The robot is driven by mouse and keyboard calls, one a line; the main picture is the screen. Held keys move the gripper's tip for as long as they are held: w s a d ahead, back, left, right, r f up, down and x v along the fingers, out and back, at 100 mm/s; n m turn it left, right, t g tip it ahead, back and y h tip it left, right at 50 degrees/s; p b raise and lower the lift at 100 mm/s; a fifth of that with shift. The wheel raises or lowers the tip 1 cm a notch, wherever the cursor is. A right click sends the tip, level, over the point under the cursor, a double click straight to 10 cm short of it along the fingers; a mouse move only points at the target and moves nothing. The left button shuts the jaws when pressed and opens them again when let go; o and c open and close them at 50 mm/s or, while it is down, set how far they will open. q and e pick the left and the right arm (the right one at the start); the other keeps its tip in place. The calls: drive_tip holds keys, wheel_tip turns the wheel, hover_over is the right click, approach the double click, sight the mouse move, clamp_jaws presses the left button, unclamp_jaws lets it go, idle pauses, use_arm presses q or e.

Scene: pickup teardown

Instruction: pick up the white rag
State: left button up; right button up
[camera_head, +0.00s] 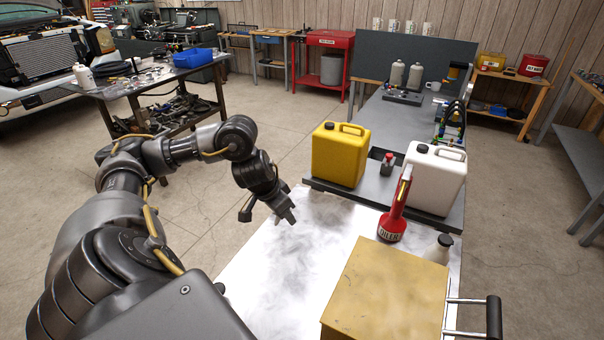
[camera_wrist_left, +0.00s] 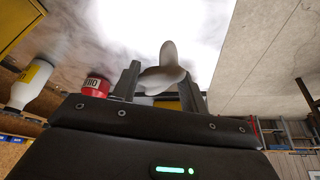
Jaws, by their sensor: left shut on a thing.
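My left gripper (camera_head: 287,216) reaches down over the left edge of the white, grey-smudged bench top (camera_head: 262,265). In the left wrist view, its two dark fingers (camera_wrist_left: 160,84) are shut on a pale, grey-white, soft-looking lump, which I take to be the white rag (camera_wrist_left: 168,66). The lump sticks out beyond the fingers, over the bright bench top. I cannot make out the rag in the head view, where the gripper hides it or it blends with the white surface. My right gripper is not in view.
A yellow jerrycan (camera_head: 340,153) and a white jerrycan (camera_head: 433,178) stand behind the gripper. The smudged bench middle is clear.

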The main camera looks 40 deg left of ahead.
use_arm(q)
drive_tip(key=s+a+r+b, duration=0.2)
drive_tip(key=s, duration=0.3)
drive_tip(key=shift+s+a+r, duration=0.15)
drive_tip(key=shift+a+r, duration=0.15)
